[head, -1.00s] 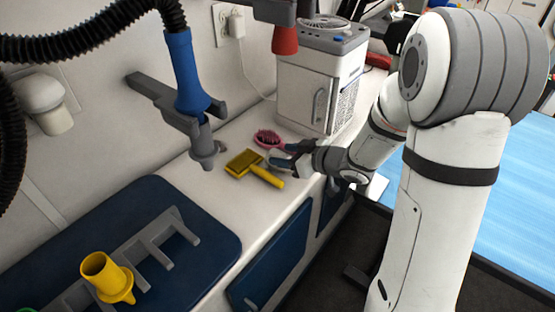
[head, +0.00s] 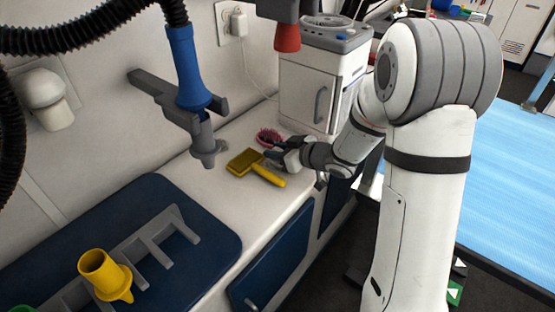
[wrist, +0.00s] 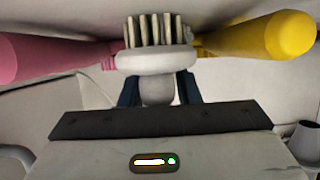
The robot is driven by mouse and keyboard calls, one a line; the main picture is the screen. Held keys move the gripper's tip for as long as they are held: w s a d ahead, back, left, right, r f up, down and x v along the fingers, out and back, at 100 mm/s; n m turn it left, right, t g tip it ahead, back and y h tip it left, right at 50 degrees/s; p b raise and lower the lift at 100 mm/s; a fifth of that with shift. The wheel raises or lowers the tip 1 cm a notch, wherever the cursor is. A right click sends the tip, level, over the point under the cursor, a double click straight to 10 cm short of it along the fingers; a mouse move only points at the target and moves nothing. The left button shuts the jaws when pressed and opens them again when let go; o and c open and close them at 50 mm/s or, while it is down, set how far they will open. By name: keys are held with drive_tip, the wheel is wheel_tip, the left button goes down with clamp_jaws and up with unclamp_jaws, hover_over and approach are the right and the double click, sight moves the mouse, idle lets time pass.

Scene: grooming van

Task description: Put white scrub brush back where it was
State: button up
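The white scrub brush (wrist: 157,60) shows in the wrist view, with pale bristles on its upper side in the picture. My gripper (wrist: 158,90) has its two dark fingers on either side of the brush's rounded knob and looks shut on it. In the head view my gripper (head: 277,154) is low over the white counter, between a pink brush (head: 268,137) and a yellow brush (head: 252,164). I cannot make out the white brush there; the gripper seems to hide it. Whether the brush touches the counter is unclear.
In the wrist view a pink handle (wrist: 60,55) and a yellow handle (wrist: 260,37) flank the white brush closely. A white cabinet unit (head: 305,93) stands behind. A blue dryer nozzle (head: 188,75) hangs in a grey holder at left. A blue mat (head: 190,240) covers the nearer counter.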

drive_tip(key=shift+s+f, duration=0.1)
drive_tip(key=shift+f, duration=0.05)
clamp_jaws()
